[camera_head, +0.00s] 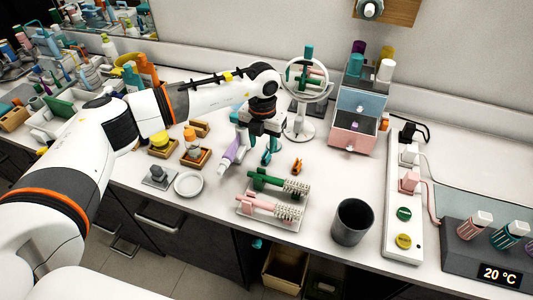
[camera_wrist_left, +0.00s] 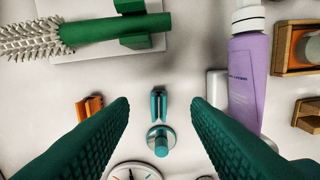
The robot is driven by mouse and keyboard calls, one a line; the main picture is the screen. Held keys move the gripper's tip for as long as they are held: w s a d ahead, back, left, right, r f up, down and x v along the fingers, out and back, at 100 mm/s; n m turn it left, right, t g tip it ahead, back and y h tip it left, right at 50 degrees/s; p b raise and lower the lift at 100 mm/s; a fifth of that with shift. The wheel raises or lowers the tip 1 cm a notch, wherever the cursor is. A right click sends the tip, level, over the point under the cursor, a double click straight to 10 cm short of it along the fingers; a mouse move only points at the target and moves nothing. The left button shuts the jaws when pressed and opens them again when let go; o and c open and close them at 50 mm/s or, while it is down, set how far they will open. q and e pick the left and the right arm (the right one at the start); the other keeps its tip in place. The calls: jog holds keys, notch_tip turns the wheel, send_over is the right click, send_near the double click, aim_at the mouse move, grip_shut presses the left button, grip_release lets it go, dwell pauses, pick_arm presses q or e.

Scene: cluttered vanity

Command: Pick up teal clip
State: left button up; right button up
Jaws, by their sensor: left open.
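The teal clip (camera_wrist_left: 158,105) lies on the white counter in the left wrist view, between my two fingertips in the picture. It looks small and narrow, with two prongs side by side. My left gripper (camera_head: 254,160) is open, with dark teal fingers pointing down at the counter; in the left wrist view its fingers (camera_wrist_left: 160,103) stand apart on either side of the clip, with nothing held. I cannot tell how far the fingertips are above the clip. In the head view I cannot make out the clip near the gripper.
An orange clip (camera_head: 297,166) lies nearby. A tray (camera_head: 248,213) holds green and pink brushes. A round mirror (camera_head: 305,80) stands behind. A dark cup (camera_head: 352,222) and pink drawer unit (camera_head: 353,137) are to the right.

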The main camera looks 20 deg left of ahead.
aim_at(265, 156)
pick_arm(q)
jog(key=shift+w+f, duration=0.15)
jog(key=shift+f, duration=0.5)
jog(key=shift+w+f, duration=0.15)
jog(key=shift+f, duration=0.2)
jog(key=shift+f+p, duration=0.7)
jog(key=shift+f, duration=0.05)
notch_tip(265, 156, down, 3)
jog(key=shift+w+d+r+p, duration=0.1)
jog(key=shift+r+p, duration=0.1)
jog(key=shift+p, duration=0.15)
jog(key=shift+w+f, duration=0.1)
jog(key=shift+f, duration=0.45)
grip_shut()
pick_arm(e)
jog(key=shift+w+r, duration=0.95)
jog(key=shift+r, duration=0.3)
